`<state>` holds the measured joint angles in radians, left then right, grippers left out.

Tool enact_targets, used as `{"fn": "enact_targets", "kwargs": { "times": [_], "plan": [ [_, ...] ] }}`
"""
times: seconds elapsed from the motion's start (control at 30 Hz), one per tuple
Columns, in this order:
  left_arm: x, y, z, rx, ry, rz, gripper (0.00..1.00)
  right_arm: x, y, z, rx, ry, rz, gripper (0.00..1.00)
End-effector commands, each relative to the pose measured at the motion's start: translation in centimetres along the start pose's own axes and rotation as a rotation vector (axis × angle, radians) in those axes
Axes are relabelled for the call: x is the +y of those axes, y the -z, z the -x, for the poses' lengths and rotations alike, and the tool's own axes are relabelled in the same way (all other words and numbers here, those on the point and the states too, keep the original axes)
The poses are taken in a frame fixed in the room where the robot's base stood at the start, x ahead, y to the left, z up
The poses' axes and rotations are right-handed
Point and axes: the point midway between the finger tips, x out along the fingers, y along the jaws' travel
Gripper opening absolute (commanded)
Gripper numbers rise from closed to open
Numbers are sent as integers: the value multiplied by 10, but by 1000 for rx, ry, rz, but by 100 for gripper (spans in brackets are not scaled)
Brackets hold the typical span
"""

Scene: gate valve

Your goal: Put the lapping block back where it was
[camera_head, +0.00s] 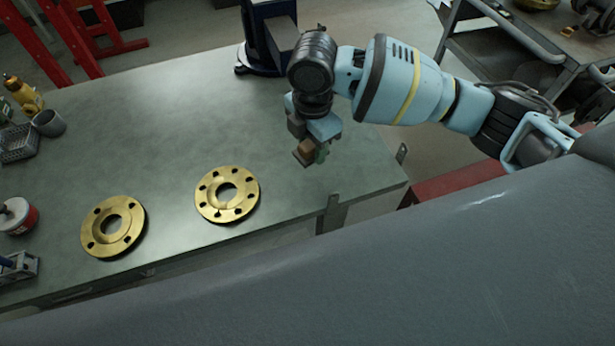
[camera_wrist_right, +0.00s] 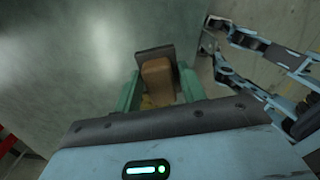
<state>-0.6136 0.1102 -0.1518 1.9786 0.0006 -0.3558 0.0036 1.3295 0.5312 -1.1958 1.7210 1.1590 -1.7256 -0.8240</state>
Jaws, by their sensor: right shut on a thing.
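My right gripper (camera_head: 308,151) is shut on the lapping block (camera_head: 304,153), a small brown block, over the right part of the bench. In the right wrist view the block (camera_wrist_right: 157,78) sits between the two green fingers of the gripper (camera_wrist_right: 160,88), with a dark flat piece at its far end. I cannot tell how far the block is above the bench top (camera_head: 170,135). The fingers and wrist hide part of it. My left gripper is not in view.
Two brass flanges (camera_head: 228,210) (camera_head: 97,238) lie on the bench left of the gripper. A dark blue stand (camera_head: 266,35) is at the back edge. A grey cup (camera_head: 48,123), wire basket (camera_head: 18,144) and red tin (camera_head: 17,216) line the left side. The bench middle is clear.

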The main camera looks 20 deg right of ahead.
Motion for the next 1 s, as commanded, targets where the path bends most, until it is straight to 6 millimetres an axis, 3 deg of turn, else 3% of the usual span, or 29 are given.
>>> {"fn": "enact_targets", "kwargs": {
  "times": [0.37,0.7,1.0],
  "plan": [
    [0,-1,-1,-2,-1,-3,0,5,3,-4,-1,-2,101,16],
    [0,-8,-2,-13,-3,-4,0,4,2,-48,-2,2,98,16],
    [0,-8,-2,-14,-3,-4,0,5,2,-58,-2,-2,99,16]
  ]
}}
